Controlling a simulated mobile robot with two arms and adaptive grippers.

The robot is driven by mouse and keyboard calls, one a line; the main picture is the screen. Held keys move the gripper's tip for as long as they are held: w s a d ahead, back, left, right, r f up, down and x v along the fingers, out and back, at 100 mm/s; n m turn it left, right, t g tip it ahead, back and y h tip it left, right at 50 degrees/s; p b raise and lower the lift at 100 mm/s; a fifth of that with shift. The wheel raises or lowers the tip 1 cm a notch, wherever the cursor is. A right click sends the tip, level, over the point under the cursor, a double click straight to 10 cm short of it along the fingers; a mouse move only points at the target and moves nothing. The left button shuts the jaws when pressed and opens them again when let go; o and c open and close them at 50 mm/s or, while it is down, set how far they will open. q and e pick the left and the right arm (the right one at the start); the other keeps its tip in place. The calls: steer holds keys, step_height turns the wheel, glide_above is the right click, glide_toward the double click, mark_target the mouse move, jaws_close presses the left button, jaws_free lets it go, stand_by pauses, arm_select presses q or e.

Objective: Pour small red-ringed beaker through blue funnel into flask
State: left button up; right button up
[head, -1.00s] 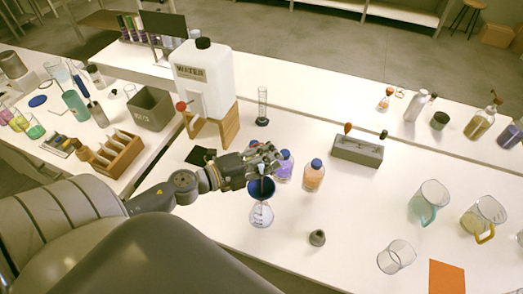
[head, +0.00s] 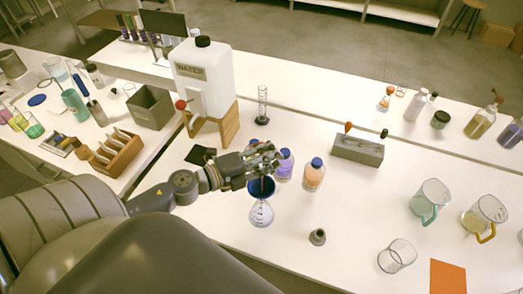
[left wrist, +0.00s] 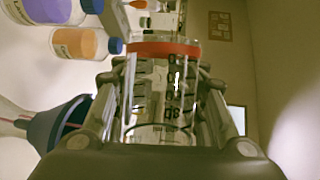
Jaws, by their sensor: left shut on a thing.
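My left gripper (head: 264,158) is shut on the small red-ringed beaker (left wrist: 160,95), a clear glass with dark markings. In the left wrist view the beaker lies between the fingers, its red band near the far end. In the head view the gripper is directly above the blue funnel (head: 262,187) and mostly hides the beaker. The funnel sits in the neck of the clear conical flask (head: 261,214) on the bench. The funnel also shows at the left of the wrist view (left wrist: 58,124), with a thin reddish streak at its mouth. My right gripper is out of view.
A purple bottle (head: 285,166) and an orange bottle (head: 313,175) with blue caps stand close behind the gripper. A water tank (head: 204,80) on a wooden stand is farther back. Open bench lies right of the orange bottle.

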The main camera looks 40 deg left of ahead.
arm_select(q)
steer(key=shift+s+d+r+m+b, duration=0.1)
steer(key=shift+m+b, duration=0.3)
steer(key=shift+b, duration=0.2)
stand_by(1.3)
stand_by(0.6)
steer(key=p, duration=0.2)
steer(key=n+p, duration=0.1)
steer(key=p, duration=0.1)
steer(key=n+p, duration=0.1)
steer(key=p, duration=0.2)
steer(key=shift+w+a+r+g, duration=0.2)
steer(key=shift+w+r+g, duration=0.1)
steer(key=shift+g, duration=0.1)
steer(key=n+g+p, duration=0.1)
steer(key=p, duration=0.1)
steer(key=n+p, duration=0.2)
steer(key=f+n+g+h+p, duration=0.1)
steer(key=p, duration=0.2)
steer(key=shift+w+a+g, duration=0.3)
steer(key=shift+a, duration=0.05)
